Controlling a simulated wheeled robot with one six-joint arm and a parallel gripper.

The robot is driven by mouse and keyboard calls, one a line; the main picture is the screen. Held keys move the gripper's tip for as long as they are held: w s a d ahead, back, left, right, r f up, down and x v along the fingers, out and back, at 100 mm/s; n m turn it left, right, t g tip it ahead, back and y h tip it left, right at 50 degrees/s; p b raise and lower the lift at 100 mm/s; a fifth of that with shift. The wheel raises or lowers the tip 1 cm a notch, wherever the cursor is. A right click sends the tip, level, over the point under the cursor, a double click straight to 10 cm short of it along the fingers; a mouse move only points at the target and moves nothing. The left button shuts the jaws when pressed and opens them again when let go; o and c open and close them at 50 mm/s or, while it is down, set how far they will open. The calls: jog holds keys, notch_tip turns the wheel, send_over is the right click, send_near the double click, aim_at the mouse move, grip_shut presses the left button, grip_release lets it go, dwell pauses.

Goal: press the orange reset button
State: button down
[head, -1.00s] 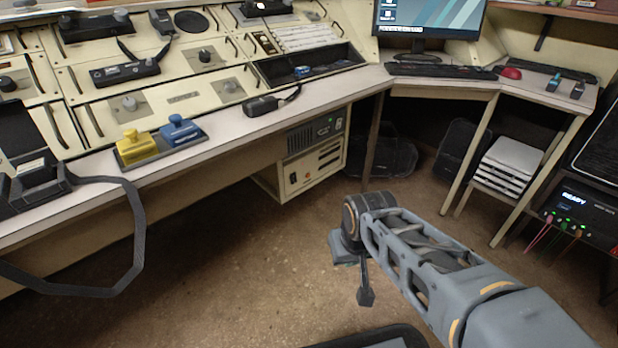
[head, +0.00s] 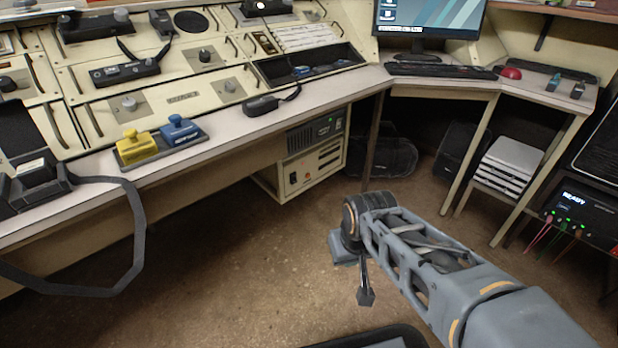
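My gripper (head: 365,294) hangs over the brown floor at the lower middle of the head view, in front of and below the console, apart from everything. Its fingers are seen edge-on and I cannot tell whether they are open or shut. Nothing shows held in it.
The sloped beige console has a desk ledge (head: 330,95) bearing a yellow block (head: 137,147), a blue block (head: 180,130) and a black handset (head: 260,105). The middle floor is clear.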

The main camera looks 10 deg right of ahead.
dwell(0.8)
jog(key=p+v, duration=0.2)
jog(key=w+p+v, duration=0.1)
jog(key=p+v, duration=0.1)
jog(key=p, duration=0.1)
jog(key=shift+r, duration=0.5)
jog(key=shift+s+d, duration=0.1)
